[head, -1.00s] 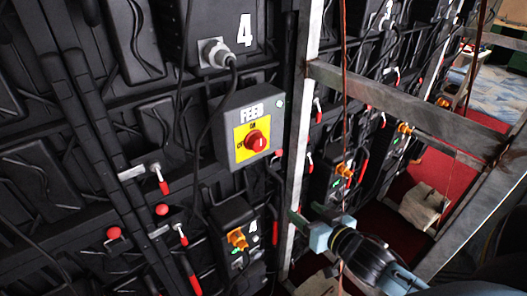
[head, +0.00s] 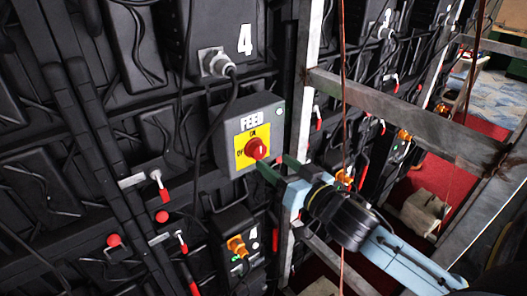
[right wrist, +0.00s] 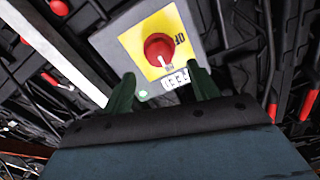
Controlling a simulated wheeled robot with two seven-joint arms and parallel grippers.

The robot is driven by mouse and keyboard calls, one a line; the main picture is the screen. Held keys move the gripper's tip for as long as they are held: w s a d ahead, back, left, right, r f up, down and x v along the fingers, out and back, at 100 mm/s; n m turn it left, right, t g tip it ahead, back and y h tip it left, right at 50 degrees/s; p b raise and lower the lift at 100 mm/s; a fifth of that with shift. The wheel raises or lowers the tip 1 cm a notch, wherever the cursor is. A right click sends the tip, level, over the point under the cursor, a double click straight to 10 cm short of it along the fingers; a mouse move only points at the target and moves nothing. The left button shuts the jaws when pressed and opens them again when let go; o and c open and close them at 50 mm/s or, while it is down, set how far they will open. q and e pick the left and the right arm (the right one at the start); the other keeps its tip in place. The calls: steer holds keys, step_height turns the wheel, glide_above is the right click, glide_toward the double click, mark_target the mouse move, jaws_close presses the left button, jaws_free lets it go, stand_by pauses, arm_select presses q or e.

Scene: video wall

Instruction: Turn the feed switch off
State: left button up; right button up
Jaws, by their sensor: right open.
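The feed switch is a grey box (head: 232,165) on the black wall, lettered FEED, with a yellow plate (head: 241,158) and a round red knob (head: 256,149). The plate reads ON at the top and OFF at the left. In the right wrist view the box appears upside down, and the pale mark on the red knob (right wrist: 158,48) points down, towards the ON side. My right gripper (head: 277,165) is at the box's lower right, its green fingers open and empty. In the wrist view the fingertips (right wrist: 163,80) lie apart, short of the knob. My left gripper is not in view.
A cable plug (head: 215,62) sits above the box. An orange connector (head: 237,246) and red-tipped levers (head: 160,185) lie below and left. A grey metal post (head: 302,90) and crossbar (head: 410,118) stand close on the right, near my right arm.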

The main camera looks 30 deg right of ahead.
mark_target(261, 152)
steer(key=shift+w+a, duration=0.15)
steer(key=shift+w, duration=1.3)
steer(key=shift+w+a, duration=0.1)
steer(key=shift+w, duration=1.3)
steer(key=shift+c, duration=0.4)
steer(key=c, duration=0.9)
steer(key=shift+p, duration=0.3)
